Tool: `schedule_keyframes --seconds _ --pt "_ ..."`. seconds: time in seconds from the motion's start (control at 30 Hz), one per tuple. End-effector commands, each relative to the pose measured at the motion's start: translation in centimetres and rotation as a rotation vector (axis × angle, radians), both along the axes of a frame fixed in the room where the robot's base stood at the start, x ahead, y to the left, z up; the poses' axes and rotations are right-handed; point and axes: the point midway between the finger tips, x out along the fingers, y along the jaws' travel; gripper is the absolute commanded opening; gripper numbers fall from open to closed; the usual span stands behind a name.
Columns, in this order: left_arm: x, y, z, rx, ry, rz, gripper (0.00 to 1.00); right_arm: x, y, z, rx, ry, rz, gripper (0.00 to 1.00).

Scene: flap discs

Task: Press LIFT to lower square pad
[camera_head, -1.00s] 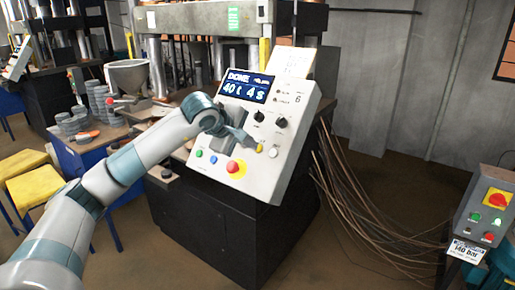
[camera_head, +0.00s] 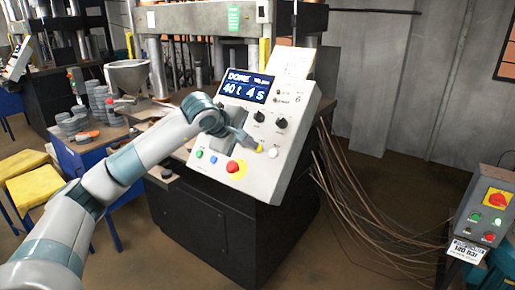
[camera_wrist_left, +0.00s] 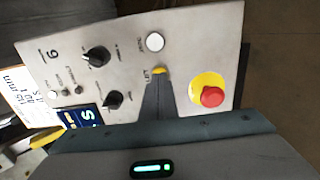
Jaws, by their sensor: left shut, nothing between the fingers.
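The yellow LIFT button (camera_wrist_left: 160,70) is on the sloped grey control panel (camera_wrist_left: 195,40), with its label beside it in the left wrist view. In the head view the button (camera_head: 260,148) is just beyond my left gripper (camera_head: 252,143). My left gripper is shut and empty, its tips (camera_wrist_left: 159,80) at the button's edge and overlapping it in view. I cannot tell whether they touch or press it. I cannot make out a square pad; my arm hides part of the press. My right gripper is not in view.
A red stop button on a yellow base (camera_head: 235,168) is close by on the panel. A white button (camera_head: 273,152) and black knobs (camera_head: 281,122) are also near. The display (camera_head: 247,88) reads 40 t, 4 s. Cables hang to the right.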

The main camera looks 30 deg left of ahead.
Motion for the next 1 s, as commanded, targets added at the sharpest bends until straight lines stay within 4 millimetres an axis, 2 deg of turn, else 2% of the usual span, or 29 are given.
schedule_keyframes --seconds 1.0 --pt "0.59 -0.07 -0.51 0.000 0.000 0.000 0.00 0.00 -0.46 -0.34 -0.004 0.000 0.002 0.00"
